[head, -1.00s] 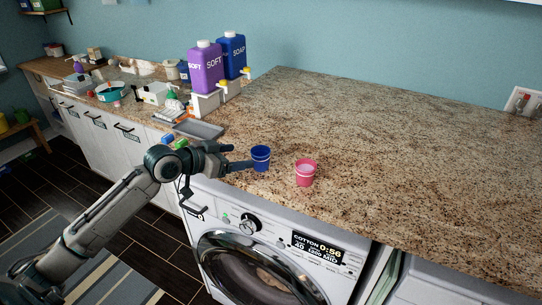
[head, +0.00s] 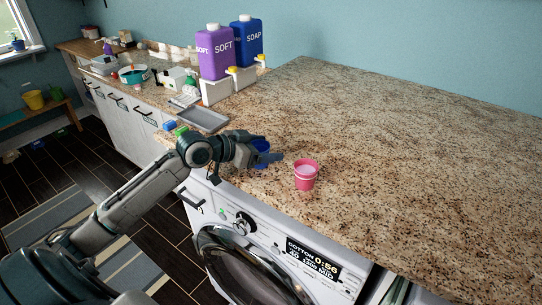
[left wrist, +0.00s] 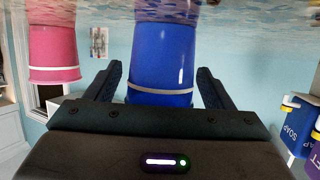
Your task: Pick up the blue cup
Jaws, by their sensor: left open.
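The blue cup (head: 262,146) stands on the speckled countertop above the washing machine, partly hidden by my left gripper in the head view. My left gripper (head: 268,156) is open, with its fingers on either side of the cup. In the left wrist view, which is upside down, the blue cup (left wrist: 162,50) fills the space between the two fingers (left wrist: 160,74). A small gap shows beside each fingertip, so the fingers do not look closed on it. My right gripper is not in view.
A pink cup (head: 306,175) stands just right of the blue cup. A grey tray (head: 203,119) lies behind to the left. A purple SOFT bottle (head: 215,52) and blue SOAP bottle (head: 247,42) stand further back. The counter to the right is clear.

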